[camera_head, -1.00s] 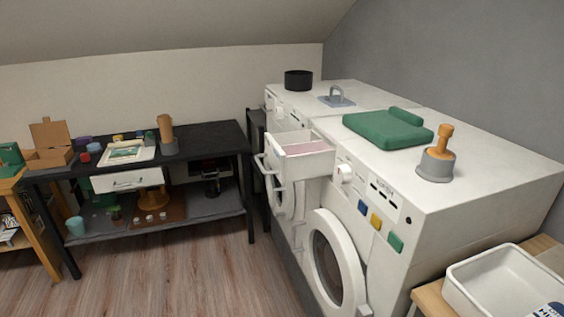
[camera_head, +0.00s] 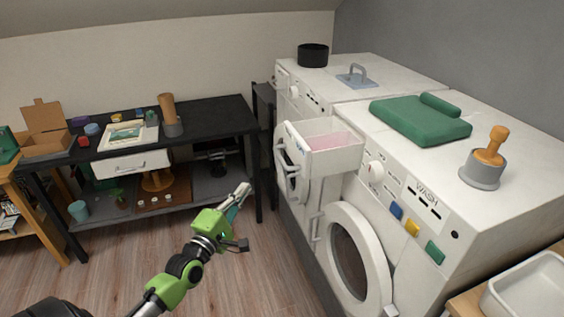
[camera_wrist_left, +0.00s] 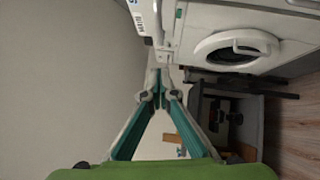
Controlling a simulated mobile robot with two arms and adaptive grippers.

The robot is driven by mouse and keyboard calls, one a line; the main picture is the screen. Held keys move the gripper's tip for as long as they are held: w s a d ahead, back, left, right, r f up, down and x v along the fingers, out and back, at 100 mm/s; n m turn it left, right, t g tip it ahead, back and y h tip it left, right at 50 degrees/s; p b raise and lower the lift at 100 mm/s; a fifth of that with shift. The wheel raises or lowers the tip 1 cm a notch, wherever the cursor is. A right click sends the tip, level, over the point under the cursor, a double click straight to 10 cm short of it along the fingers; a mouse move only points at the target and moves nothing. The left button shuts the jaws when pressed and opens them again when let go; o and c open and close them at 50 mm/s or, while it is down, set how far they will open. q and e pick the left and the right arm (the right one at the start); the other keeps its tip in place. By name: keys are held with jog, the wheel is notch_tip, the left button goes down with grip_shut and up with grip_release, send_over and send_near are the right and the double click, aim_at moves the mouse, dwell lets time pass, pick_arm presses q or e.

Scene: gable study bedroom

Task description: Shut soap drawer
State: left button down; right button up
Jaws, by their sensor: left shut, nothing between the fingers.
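The soap drawer (camera_head: 331,154) is a white box with a pale pink inside, pulled out from the top left of the front washing machine (camera_head: 476,238). Its white front with a handle (camera_head: 283,160) faces left. My left gripper (camera_head: 245,188), with teal fingers on a green arm, is in front of the machines, left of and a little below the drawer in the picture, apart from it. It is shut and empty. In the left wrist view the closed fingertips (camera_wrist_left: 158,73) point toward a white machine with a round door (camera_wrist_left: 236,47). My right gripper is not in view.
The front machine's round door (camera_head: 357,260) stands ajar below the drawer. A black workbench (camera_head: 215,122) stands at the left. Wooden floor between is clear.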

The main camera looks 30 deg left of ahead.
aim_at(324, 144)
pick_arm(q)
jog(key=w+d+r+p, duration=0.1)
jog(key=w+p, duration=0.2)
jog(key=w, duration=0.9)
jog(key=shift+d+r, duration=0.3)
jog(key=shift+r, duration=0.1)
jog(key=shift+w, duration=0.1)
jog(key=w+d+b, duration=0.2)
jog(key=w+d, duration=0.1)
jog(key=w, duration=0.1)
jog(key=w+d+b, duration=0.1)
jog(key=w+d, duration=0.3)
jog(key=w+d+b, duration=0.2)
jog(key=w+d, duration=0.2)
jog(key=w, duration=0.1)
jog(key=shift+d+b, duration=0.1)
jog(key=shift+b, duration=0.25)
jog(key=shift+w+d, duration=0.1)
jog(key=shift+w, duration=0.05)
jog(key=shift+r, duration=0.15)
